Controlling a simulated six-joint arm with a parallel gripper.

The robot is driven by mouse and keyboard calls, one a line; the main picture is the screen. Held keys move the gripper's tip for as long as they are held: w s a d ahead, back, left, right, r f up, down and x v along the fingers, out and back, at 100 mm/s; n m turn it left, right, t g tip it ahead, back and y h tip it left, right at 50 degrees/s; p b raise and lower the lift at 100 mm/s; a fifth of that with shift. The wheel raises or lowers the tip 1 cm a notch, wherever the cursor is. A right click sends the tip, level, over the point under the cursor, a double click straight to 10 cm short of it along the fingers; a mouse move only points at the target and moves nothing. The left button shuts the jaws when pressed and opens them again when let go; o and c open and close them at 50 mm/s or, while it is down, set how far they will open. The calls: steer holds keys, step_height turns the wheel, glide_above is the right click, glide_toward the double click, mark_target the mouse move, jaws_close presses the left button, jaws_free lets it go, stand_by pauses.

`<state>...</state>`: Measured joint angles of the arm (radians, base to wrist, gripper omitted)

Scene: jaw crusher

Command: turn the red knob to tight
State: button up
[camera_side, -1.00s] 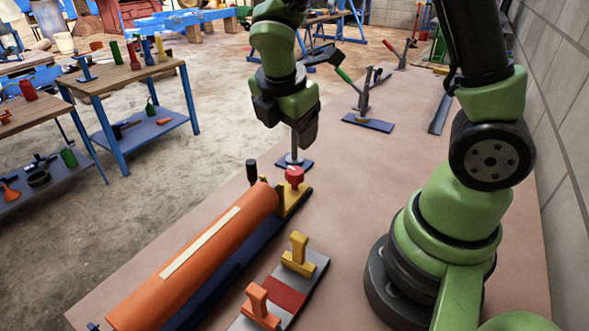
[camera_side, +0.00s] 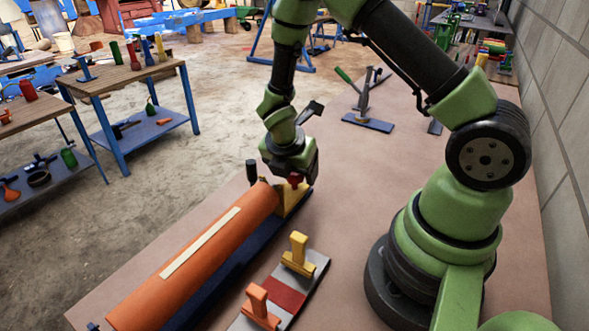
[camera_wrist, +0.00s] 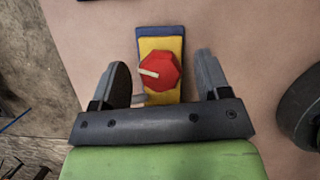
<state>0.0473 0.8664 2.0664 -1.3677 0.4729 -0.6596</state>
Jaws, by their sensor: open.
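The red knob (camera_wrist: 159,71) sits on a yellow block (camera_wrist: 160,97) with a dark blue base, and a pale pointer line on it points to the left. In the side view the knob (camera_side: 295,181) is partly hidden just beneath my gripper (camera_side: 296,178), at the far end of the orange cylinder. In the wrist view my gripper (camera_wrist: 163,85) is open, with one dark finger to the left of the knob and one to the right. A gap shows between each finger and the knob. I cannot tell how far the fingertips are above it.
A plate with a yellow clamp (camera_side: 298,254) and an orange clamp (camera_side: 260,306) lies in front. A lever device (camera_side: 366,105) stands farther back.

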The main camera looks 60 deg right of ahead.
steer(key=shift+f, duration=0.1)
steer(key=c, duration=0.9)
steer(key=shift+c, duration=0.2)
steer(key=shift+m, duration=0.4)
steer(key=m+g, duration=0.1)
steer(key=m, duration=0.2)
steer(key=shift+g, duration=0.3)
steer(key=m+g, duration=0.1)
steer(key=m, duration=0.2)
steer(key=shift+m+y, duration=0.3)
steer(key=m+g, duration=0.1)
steer(key=m, duration=0.2)
steer(key=m+g+y, duration=0.1)
steer(key=m, duration=0.2)
steer(key=shift+d+y, duration=0.1)
steer(key=shift+y, duration=0.2)
steer(key=shift+m, duration=0.4)
steer(key=o, duration=0.9)
